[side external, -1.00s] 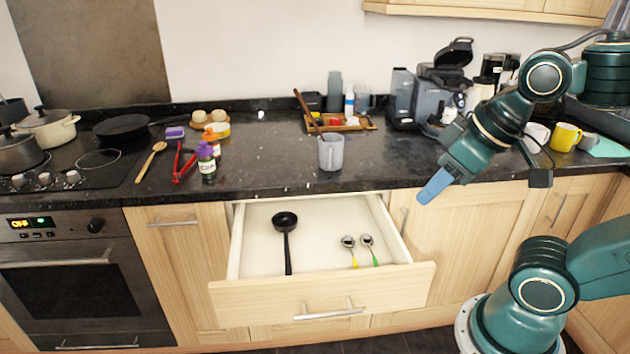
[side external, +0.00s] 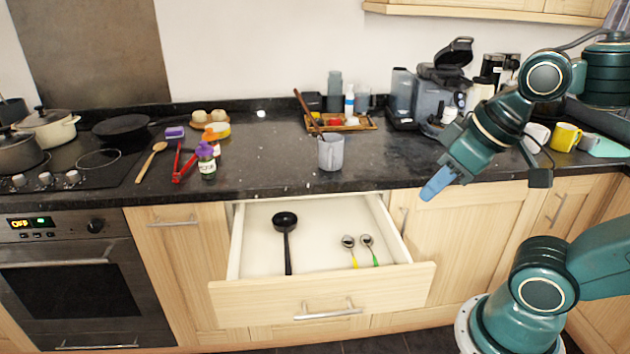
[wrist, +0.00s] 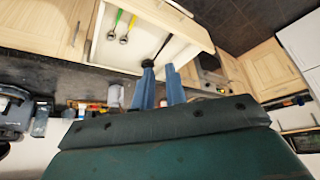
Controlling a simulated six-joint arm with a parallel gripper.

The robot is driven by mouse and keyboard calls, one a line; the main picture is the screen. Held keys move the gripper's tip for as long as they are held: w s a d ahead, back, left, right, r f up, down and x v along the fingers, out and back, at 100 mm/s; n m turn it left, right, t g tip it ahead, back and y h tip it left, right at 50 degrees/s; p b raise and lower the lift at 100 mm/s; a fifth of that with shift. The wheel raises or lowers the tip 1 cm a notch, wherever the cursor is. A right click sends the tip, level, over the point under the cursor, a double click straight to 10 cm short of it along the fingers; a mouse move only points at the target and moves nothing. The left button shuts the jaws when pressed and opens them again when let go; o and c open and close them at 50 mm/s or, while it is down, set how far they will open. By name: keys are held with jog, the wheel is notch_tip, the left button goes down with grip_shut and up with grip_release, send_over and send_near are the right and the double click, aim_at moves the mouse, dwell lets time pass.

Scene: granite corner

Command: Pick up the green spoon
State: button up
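The green spoon (side external: 371,252), with a metal bowl and green handle, lies at the right inside the open drawer (side external: 322,290). A similar spoon with a yellow handle (side external: 352,252) lies close on its left, apart from it. In the wrist view the green spoon (wrist: 114,25) is at the upper left, beside the yellow one (wrist: 128,28). My gripper (side external: 428,194) is up and to the right of the drawer, near the counter's front edge, well away from the spoons. The wrist view shows its two blue fingers (wrist: 160,78) spread apart with nothing between them.
A black ladle (side external: 286,238) lies at the left of the drawer. A grey mug (side external: 331,152) stands on the dark counter (side external: 270,175) near its edge, behind the drawer. A wooden tray (side external: 370,126) and a coffee machine (side external: 432,95) stand farther back. Space above the drawer is clear.

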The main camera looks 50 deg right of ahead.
jog(key=shift+w, duration=0.15)
jog(key=w+d+f+m+g+h, duration=0.1)
jog(key=w+d+f+m+g, duration=0.1)
jog(key=w+d+f+m, duration=0.3)
jog(key=w+d+f+g, duration=0.1)
jog(key=w+f+g, duration=0.15)
jog(key=w, duration=0.45)
jog(key=w+d+f+m+g, duration=0.1)
jog(key=w+d+f+m, duration=0.1)
jog(key=f, duration=0.5)
jog(key=w+d+f+m+g, duration=0.1)
jog(key=w+d+f+m, duration=0.1)
jog(key=d+f, duration=0.3)
notch_tip(320, 180, down, 3)
jog(key=shift+w+r+g+h, duration=0.1)
jog(key=shift+w+g+h, duration=0.1)
jog(key=shift+g+h, duration=0.15)
send_near(373, 256)
jog(key=shift+s+a+f, duration=0.3)
jog(key=shift+s+f, duration=0.15)
jog(key=shift+s, duration=0.05)
jog(key=shift+s+a+f, duration=0.3)
jog(key=shift+s+f, duration=0.15)
jog(key=shift+s, duration=0.1)
jog(key=shift+x, duration=0.75)
